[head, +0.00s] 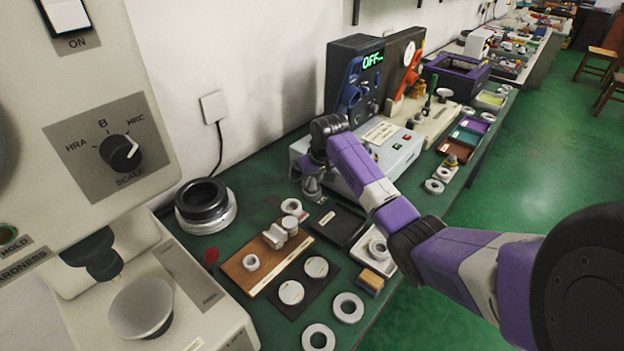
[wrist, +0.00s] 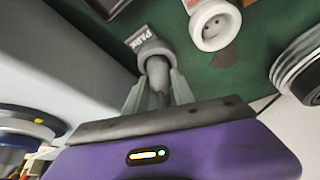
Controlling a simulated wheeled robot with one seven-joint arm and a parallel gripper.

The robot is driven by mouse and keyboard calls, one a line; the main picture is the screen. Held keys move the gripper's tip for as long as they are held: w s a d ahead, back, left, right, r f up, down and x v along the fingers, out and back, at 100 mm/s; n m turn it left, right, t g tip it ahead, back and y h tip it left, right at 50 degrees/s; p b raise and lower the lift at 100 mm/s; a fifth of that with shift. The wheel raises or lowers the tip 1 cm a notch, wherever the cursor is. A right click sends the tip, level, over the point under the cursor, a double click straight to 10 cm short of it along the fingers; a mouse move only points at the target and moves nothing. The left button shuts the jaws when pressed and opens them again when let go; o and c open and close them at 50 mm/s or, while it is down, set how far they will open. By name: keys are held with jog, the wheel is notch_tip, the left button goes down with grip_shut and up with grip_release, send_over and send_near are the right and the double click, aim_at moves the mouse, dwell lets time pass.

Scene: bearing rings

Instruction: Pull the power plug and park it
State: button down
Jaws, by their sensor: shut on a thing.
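My gripper (head: 311,186) is low over the green bench, beside the left end of a pale grey box (head: 395,152). In the wrist view its two fingers (wrist: 157,92) are shut on the grey power plug (wrist: 157,70). A lighter grey ring (wrist: 152,49) shows at the plug's far end, right by a small dark label reading PARK (wrist: 143,36). I cannot tell whether the plug is seated in that ring or only above it. A white round socket (wrist: 214,26) with an empty dark-holed face lies apart from the plug, to the right in the wrist view.
A black ring stack (head: 203,198) stands left of my gripper. A wooden board (head: 262,262) and a dark tray (head: 338,223) lie in front. A display reading OFF (head: 372,60) is behind. A wall outlet (head: 214,106) has a black cable running down.

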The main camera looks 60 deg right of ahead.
jog(key=shift+f, duration=0.4)
jog(key=c, duration=1.3)
grip_release()
jog(key=shift+c, duration=0.2)
jog(key=p+v, duration=1.1)
jog(key=shift+p, duration=0.3)
jog(key=shift+w+d+r, duration=0.1)
jog(key=shift+w+d, duration=0.05)
